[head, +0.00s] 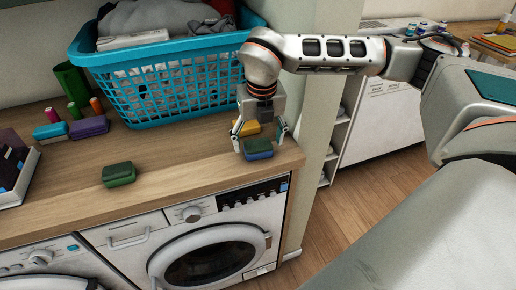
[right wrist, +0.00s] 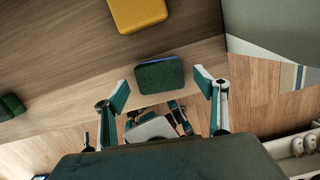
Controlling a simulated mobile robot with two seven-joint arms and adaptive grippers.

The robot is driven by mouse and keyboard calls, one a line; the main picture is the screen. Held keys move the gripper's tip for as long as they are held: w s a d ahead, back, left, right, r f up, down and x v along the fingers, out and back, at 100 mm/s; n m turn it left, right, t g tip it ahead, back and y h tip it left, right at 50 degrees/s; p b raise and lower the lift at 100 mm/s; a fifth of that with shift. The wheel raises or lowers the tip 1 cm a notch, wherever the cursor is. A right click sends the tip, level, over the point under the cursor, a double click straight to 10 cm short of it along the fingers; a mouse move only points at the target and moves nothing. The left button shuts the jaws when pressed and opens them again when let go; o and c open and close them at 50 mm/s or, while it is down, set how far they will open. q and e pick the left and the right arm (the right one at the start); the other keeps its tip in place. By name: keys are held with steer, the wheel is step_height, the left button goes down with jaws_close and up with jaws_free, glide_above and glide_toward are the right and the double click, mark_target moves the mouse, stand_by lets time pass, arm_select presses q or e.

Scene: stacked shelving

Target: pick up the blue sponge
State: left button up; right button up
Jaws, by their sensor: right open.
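The blue sponge (head: 258,153), with a dark green top, lies on the wooden counter near its front right corner. In the right wrist view the sponge (right wrist: 160,74) shows its green face and a thin blue edge, roughly centred between the fingers. My right gripper (head: 261,138) points down over it, with one finger to each side. The fingers are open in the wrist view (right wrist: 162,87), with a gap on both sides of the sponge. A yellow sponge (head: 248,128) lies just behind it, partly hidden by the gripper. My left gripper is not in view.
A turquoise laundry basket (head: 165,83) stands behind the gripper. Washing machines (head: 210,245) are below. The counter's right end is close to the blue sponge.

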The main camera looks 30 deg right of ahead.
mark_target(258, 145)
step_height(258, 145, down, 2)
steer(key=shift+w, duration=0.15)
steer(key=c, duration=0.8)
steer(key=shift+r, duration=0.1)
step_height(258, 145, up, 20)
steer(key=shift+f+p, duration=0.1)
steer(key=shift+p, duration=0.5)
steer(key=shift+c, duration=0.5)
